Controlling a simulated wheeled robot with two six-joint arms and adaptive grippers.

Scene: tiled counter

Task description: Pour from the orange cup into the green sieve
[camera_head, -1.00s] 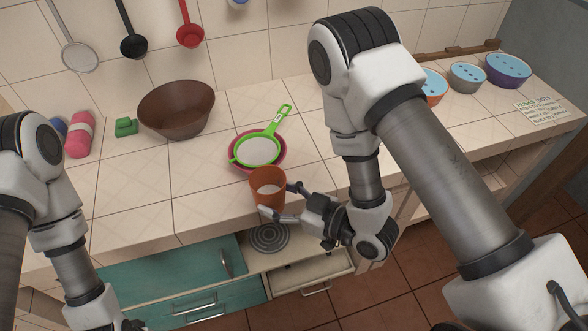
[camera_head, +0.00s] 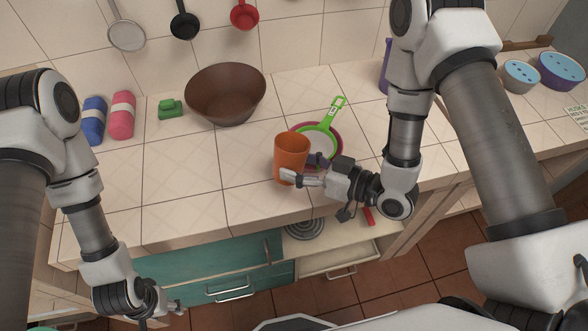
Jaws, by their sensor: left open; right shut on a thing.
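The orange cup (camera_head: 290,153) is gripped by my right gripper (camera_head: 303,175), which is shut on its lower right side. The cup is roughly upright in front of and left of the green sieve (camera_head: 322,143), covering part of it. No contents show inside the cup from this angle. The sieve rests on a pink bowl (camera_head: 340,151) on the counter, its green handle pointing up and right. My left gripper (camera_head: 176,305) is open and empty, low in front of the counter at lower left.
A large brown bowl (camera_head: 225,95) stands behind the cup, with a green block (camera_head: 170,109) and blue and pink bottles (camera_head: 122,115) to its left. Blue-topped bowls (camera_head: 561,71) stand at far right. The tiled counter (camera_head: 160,180) is clear at left front.

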